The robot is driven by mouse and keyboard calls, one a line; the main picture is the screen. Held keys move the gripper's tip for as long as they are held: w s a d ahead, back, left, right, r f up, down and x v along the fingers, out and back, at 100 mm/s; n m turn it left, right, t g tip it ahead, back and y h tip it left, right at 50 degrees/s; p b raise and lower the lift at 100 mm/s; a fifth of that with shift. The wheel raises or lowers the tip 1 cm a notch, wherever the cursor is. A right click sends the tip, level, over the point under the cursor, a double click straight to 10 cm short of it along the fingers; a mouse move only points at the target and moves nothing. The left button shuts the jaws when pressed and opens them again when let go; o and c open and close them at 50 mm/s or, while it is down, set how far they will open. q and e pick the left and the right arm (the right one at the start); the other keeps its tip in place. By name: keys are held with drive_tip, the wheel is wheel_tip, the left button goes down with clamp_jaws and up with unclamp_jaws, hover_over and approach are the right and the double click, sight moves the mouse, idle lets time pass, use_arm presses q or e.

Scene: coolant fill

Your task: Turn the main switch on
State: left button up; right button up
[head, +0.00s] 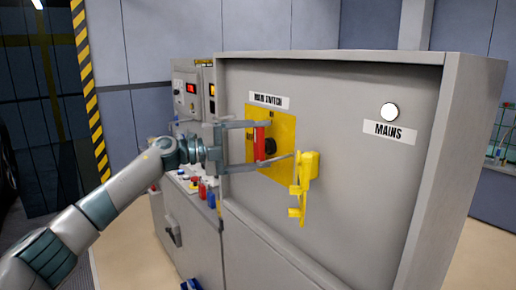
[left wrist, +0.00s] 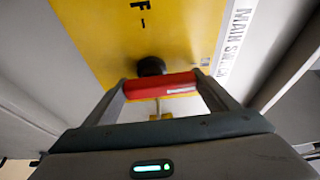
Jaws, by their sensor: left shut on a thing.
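The main switch has a red handle (head: 259,143) on a black hub (head: 270,146), mounted on a yellow plate (head: 285,124) on the grey cabinet front. The handle stands upright in the head view. My left gripper (head: 268,140) is shut on the red handle, with one finger at its upper end and one at its lower end. In the left wrist view the handle (left wrist: 160,86) spans between the two fingers, in front of the hub (left wrist: 151,66). A round white lamp (head: 389,112) sits above the MAINS label (head: 390,132). My right gripper is not in view.
A yellow hanging piece (head: 305,180) is by the plate's lower right edge, close to my lower finger. Open floor shows at the far right.

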use_arm(q)
drive_tip(key=shift+f+m, duration=0.1)
drive_tip(key=shift+m, duration=0.3)
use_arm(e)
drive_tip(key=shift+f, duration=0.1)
use_arm(q)
drive_tip(key=o, duration=1)
drive_tip(key=shift+o, duration=0.2)
drive_tip(key=shift+a, duration=0.15)
drive_tip(key=shift+s+a+b, duration=0.15)
drive_tip(key=shift+a+b, duration=0.25)
drive_tip(key=shift+a, duration=0.15)
drive_tip(key=b+v, duration=0.5)
drive_tip(key=v, duration=1.1)
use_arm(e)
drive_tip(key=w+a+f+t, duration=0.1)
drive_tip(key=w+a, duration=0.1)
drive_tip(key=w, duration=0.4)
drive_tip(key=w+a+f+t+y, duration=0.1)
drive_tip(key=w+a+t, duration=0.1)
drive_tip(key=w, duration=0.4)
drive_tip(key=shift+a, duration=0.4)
